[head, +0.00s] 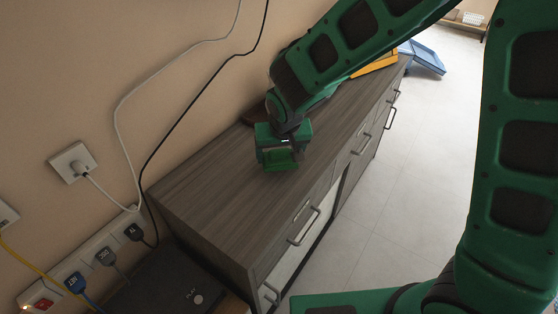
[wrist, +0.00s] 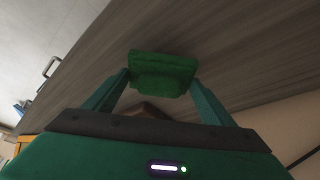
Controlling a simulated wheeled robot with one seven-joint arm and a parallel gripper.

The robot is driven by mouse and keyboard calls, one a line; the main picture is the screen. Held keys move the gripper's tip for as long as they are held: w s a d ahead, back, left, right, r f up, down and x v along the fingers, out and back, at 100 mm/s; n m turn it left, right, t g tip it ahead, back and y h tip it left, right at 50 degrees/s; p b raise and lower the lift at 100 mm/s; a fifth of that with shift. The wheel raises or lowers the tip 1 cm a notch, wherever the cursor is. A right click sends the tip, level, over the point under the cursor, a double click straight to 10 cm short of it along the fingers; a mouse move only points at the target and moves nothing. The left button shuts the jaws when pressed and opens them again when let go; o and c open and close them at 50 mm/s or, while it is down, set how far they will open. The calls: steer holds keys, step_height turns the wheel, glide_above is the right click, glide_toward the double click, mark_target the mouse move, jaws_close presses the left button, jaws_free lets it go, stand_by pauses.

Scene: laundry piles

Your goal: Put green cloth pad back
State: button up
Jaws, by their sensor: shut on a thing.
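The green cloth pad (wrist: 162,73) is between the two fingers of my gripper (wrist: 160,85) in the wrist view. My gripper is shut on it. In the head view, the pad (head: 281,160) shows as a bright green block at the tip of my gripper (head: 280,152), over the top of the grey-brown wooden cabinet (head: 215,195). I cannot tell whether the pad touches the cabinet top.
The near part of the cabinet top is clear. A dark brown object (head: 254,113) lies behind my gripper by the wall. An orange-yellow object (head: 376,64) stands at the far end, near a blue item (head: 424,58). A power strip (head: 95,255) with plugs and cables is at lower left.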

mark_target(280, 158)
steer(key=shift+f, duration=1.4)
steer(key=shift+f, duration=0.1)
steer(key=o, duration=1.1)
steer(key=v, duration=1.2)
